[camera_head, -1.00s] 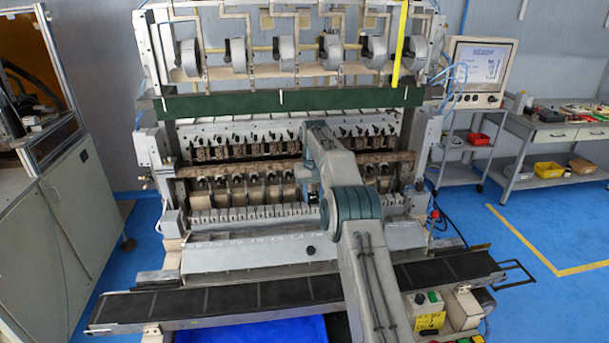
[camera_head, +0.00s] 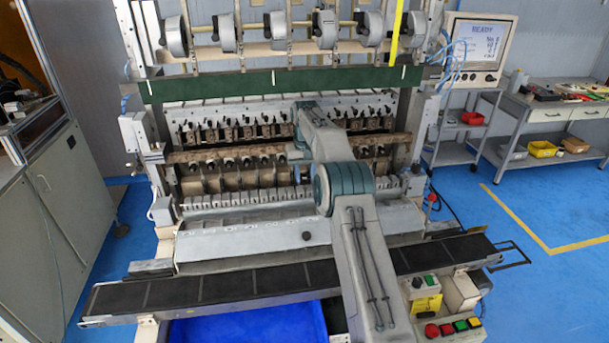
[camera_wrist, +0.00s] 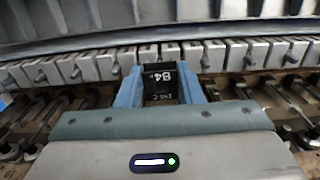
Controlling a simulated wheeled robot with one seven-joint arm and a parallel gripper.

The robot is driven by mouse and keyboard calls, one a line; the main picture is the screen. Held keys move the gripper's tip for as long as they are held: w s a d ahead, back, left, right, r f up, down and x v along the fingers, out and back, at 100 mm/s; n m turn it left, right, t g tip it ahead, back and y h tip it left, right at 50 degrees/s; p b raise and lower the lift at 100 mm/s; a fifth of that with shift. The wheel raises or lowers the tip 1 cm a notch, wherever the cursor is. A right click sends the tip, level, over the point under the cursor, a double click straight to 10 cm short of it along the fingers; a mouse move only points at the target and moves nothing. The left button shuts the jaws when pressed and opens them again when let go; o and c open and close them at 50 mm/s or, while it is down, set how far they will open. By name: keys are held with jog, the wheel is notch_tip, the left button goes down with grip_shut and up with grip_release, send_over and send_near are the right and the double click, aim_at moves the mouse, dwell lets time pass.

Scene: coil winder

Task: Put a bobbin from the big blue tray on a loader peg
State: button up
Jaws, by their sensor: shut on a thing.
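My gripper (camera_wrist: 161,82) shows in the wrist view with two blue fingers shut on a dark bobbin (camera_wrist: 160,88) with white lettering on it. A row of pale blocks with short dark loader pegs (camera_wrist: 75,73) runs just beyond the bobbin; I cannot tell whether they touch. In the head view the loader row (camera_head: 250,198) runs across the machine front, and my arm hides the bobbin and most of the gripper. The big blue tray (camera_head: 250,325) shows in part at the bottom, below the belt; its contents are not visible.
A long black belt ledge (camera_head: 215,287) crosses the front of the machine. A green beam (camera_head: 280,83) spans above the loader area. A button box (camera_head: 450,330) stands at the front right.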

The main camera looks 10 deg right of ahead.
jog(key=shift+f, duration=0.2)
dwell(0.6)
jog(key=shift+f+b, duration=0.5)
jog(key=shift+f, duration=0.4)
jog(key=o, duration=1)
